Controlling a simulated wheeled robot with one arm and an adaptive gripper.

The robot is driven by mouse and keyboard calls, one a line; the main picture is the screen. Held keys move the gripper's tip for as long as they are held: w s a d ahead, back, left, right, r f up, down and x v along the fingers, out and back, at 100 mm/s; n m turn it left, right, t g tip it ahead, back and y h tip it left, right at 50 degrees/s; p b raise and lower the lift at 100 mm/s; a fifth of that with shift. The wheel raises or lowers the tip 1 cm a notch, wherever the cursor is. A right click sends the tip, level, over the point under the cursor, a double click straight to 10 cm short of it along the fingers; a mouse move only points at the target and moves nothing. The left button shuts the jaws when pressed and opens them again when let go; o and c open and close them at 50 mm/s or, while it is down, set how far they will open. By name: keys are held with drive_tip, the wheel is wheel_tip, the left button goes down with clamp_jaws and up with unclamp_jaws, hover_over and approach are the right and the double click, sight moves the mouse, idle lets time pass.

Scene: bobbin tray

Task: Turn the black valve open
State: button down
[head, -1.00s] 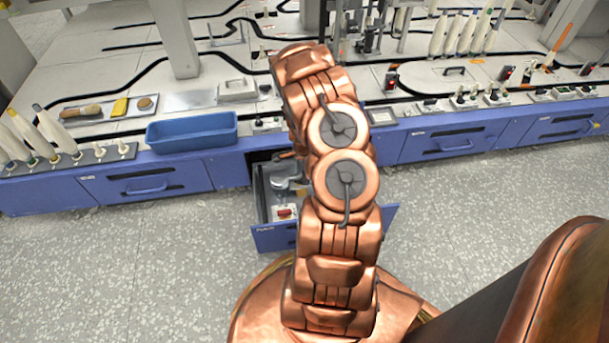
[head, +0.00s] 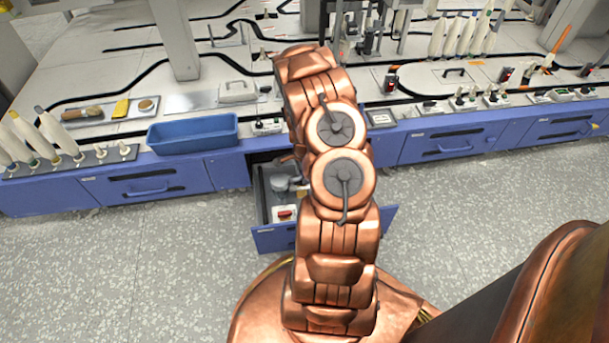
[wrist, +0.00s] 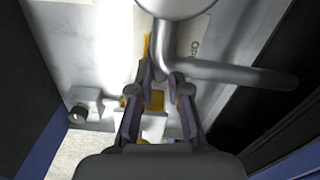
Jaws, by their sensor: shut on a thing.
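My gripper (wrist: 162,74) shows from behind in the wrist view, its two dark fingers closed in around the lower end of a grey bent bar (wrist: 230,74). The bar comes down from a round grey part at the top edge and bends off to the right. Yellow-orange pieces (wrist: 155,101) show behind and between the fingers. I cannot make out a clearly black valve; the fingers hide part of what they hold. In the head view my arm covers the gripper, above the open drawer (head: 276,240).
The wrist view shows a small block with a dark knob (wrist: 79,114) at left and dark drawer walls at both sides. In the head view a red item (head: 285,214) lies in the drawer. A blue bin (head: 192,134) stands on the bench at left. The floor is clear.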

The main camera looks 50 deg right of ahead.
drive_tip(key=n, duration=0.1)
drive_tip(key=n+p, duration=0.1)
drive_tip(key=n, duration=0.1)
drive_tip(key=n+p, duration=0.1)
drive_tip(key=shift+w+r+n, duration=0.15)
drive_tip(key=shift+w+n, duration=0.1)
drive_tip(key=shift+n, duration=0.05)
drive_tip(key=n+p, duration=0.2)
drive_tip(key=n, duration=0.1)
drive_tip(key=shift+w+n+p, duration=0.25)
drive_tip(key=shift+n+p, duration=0.05)
drive_tip(key=n+p, duration=0.2)
drive_tip(key=n, duration=0.2)
drive_tip(key=shift+w+a+p, duration=0.1)
drive_tip(key=shift+w+p, duration=0.05)
drive_tip(key=shift+p, duration=0.15)
drive_tip(key=shift+w+n+p, duration=0.2)
drive_tip(key=shift+n+p, duration=0.3)
drive_tip(key=shift+n, duration=1.3)
drive_tip(key=c, duration=1.1)
unclamp_jaws()
